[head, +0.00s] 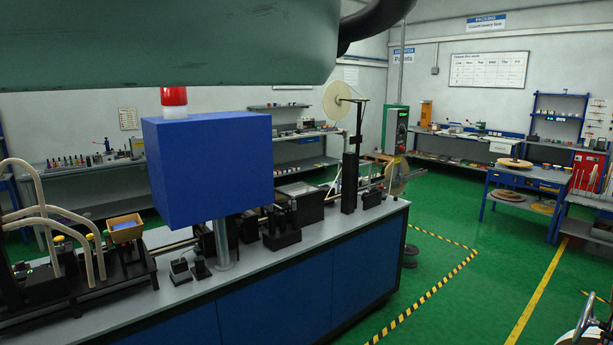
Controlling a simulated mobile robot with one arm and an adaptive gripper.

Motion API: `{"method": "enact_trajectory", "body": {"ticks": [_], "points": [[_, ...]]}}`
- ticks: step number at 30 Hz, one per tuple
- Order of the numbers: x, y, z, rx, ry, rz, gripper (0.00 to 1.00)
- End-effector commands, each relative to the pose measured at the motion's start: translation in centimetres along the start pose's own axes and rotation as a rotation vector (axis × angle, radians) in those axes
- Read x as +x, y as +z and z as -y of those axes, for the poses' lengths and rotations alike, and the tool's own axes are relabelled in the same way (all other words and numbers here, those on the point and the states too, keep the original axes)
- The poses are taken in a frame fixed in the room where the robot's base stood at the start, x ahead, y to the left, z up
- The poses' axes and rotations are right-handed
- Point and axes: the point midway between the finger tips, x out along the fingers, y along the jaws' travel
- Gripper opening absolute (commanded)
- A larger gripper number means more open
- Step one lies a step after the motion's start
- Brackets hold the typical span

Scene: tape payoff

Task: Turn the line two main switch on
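I cannot make out a main switch or a line two label. A blue box (215,160) stands on a grey post above a long workbench (300,250), with a red beacon (173,96) on its top. The sides of the box that face me are plain, with no switch on them. Its other sides are hidden. My gripper cannot be made out in this view.
Black fixtures (282,228) and a small orange bin (125,228) crowd the workbench top. A pale reel (338,101) stands at its far end. A green cabinet (394,130) stands behind. Green floor (440,290) right of the bench is open, with striped markings.

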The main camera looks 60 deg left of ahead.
Motion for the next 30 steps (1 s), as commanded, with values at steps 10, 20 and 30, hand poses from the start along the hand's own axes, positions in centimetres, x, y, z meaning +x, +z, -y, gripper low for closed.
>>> {"method": "enact_trajectory", "body": {"ticks": [10,20,30], "points": [[0.02,0.04,0.06,0.000,-0.001,0.002,0.69],[-0.01,0.04,0.03,0.000,-0.001,0.001,0.35],[-0.03,0.01,0.03,0.004,-0.002,0.001,0.14]]}}
